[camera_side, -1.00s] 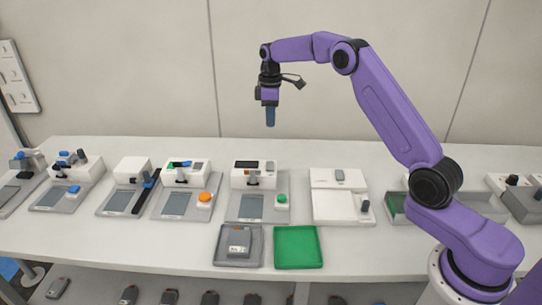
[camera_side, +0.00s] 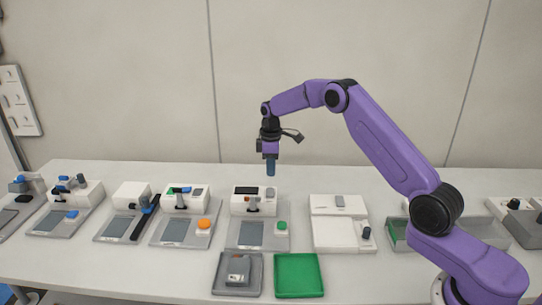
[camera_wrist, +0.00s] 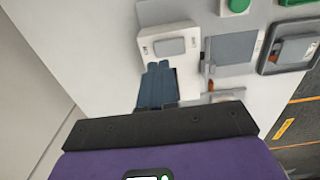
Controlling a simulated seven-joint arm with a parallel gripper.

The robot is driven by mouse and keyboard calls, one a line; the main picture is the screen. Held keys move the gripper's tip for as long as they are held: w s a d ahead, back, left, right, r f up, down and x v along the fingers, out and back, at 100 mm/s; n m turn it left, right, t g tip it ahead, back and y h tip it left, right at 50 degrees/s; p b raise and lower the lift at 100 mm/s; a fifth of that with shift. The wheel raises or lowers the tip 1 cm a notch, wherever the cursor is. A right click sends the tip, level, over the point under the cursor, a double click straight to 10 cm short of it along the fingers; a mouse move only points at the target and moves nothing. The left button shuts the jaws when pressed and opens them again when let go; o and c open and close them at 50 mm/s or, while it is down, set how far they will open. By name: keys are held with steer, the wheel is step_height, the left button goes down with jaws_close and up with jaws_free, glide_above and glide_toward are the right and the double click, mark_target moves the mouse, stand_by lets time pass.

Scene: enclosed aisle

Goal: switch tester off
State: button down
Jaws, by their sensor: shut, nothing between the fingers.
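The tester under my gripper is a grey base with a white housing (camera_side: 247,209), a grey plate (camera_side: 250,234) and a green button (camera_side: 282,225). In the wrist view a grey rocker switch (camera_wrist: 170,47) with small marks at both ends sits on top of the white housing. My gripper (camera_side: 270,173) is shut and empty, pointing down just above the back of that housing. In the wrist view its blue fingers (camera_wrist: 158,75) are together beside the rocker and hide part of the housing. I cannot tell which way the rocker is tipped.
Similar stations stand to the left, one with an orange button (camera_side: 204,223). A white unit (camera_side: 333,236) stands to the right. In front are a grey tray (camera_side: 222,289) holding a grey device (camera_side: 238,270) and an empty green tray (camera_side: 298,276). A wall rises behind.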

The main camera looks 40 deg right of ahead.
mark_target(271, 190)
steer(key=shift+f, duration=2.75)
steer(key=shift+f, duration=0.25)
steer(key=shift+s+a, duration=0.1)
steer(key=shift+s+a+r, duration=0.3)
steer(key=shift+s+a, duration=0.1)
steer(key=shift+r, duration=0.1)
step_height(271, 190, up, 14)
steer(key=w+d, duration=0.1)
steer(key=shift+w+d, duration=0.2)
